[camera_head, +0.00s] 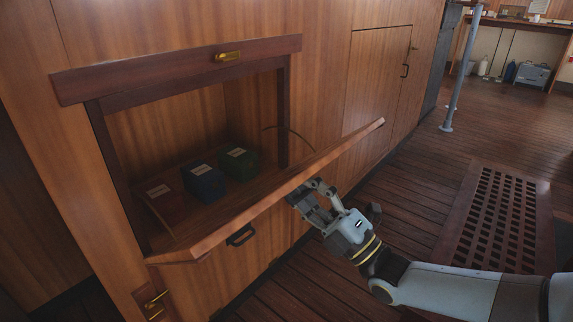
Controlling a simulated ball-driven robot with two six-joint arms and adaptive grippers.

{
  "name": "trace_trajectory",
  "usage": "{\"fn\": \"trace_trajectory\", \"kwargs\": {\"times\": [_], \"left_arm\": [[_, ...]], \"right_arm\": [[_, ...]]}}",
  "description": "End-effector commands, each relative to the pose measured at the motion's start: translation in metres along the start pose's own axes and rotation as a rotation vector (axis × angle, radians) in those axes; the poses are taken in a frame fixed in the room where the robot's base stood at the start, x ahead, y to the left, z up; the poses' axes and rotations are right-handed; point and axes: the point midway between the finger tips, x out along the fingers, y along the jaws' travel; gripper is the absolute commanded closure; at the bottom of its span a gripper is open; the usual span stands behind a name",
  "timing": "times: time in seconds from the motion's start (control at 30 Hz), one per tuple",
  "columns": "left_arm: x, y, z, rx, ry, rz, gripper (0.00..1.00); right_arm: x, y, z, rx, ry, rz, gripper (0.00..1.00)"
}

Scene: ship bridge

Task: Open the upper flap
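The upper flap (270,202) is a long wooden board on the cabinet front, swung down and outward, so the compartment above it is open. My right gripper (307,190) is close against the flap's outer lower side, right of its middle. A gap shows between its fingers, and it appears open with nothing between them. Whether the fingertips touch the board is hard to tell. A brass latch (227,56) sits on the wooden rail above the opening. My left gripper is not in view.
Red (165,198), blue (204,181) and green (238,163) labelled boxes stand inside the compartment. A dark handle (240,235) is on the panel below. A floor grating (497,217) and grey pole (461,70) are to the right, with bare floor between.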

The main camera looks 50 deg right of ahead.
Motion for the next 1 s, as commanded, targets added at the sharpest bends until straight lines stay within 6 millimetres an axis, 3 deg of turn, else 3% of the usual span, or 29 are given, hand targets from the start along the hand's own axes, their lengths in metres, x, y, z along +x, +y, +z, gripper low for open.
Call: {"fn": "trace_trajectory", "kwargs": {"times": [0.1,0.2,0.47,0.67,1.0], "left_arm": [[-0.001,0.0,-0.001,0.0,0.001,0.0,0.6],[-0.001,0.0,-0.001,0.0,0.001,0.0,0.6],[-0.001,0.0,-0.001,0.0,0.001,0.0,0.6],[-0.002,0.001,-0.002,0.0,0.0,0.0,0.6],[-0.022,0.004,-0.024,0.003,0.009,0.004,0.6]], "right_arm": [[-0.015,0.005,0.0,0.003,0.002,0.019,0.81],[-0.021,0.006,0.0,0.004,0.002,0.019,0.72],[-0.024,0.007,-0.001,0.005,0.002,0.02,0.57],[-0.026,0.002,-0.001,0.004,0.001,0.011,0.62],[-0.038,-0.007,-0.001,0.004,0.002,0.008,0.65]]}}
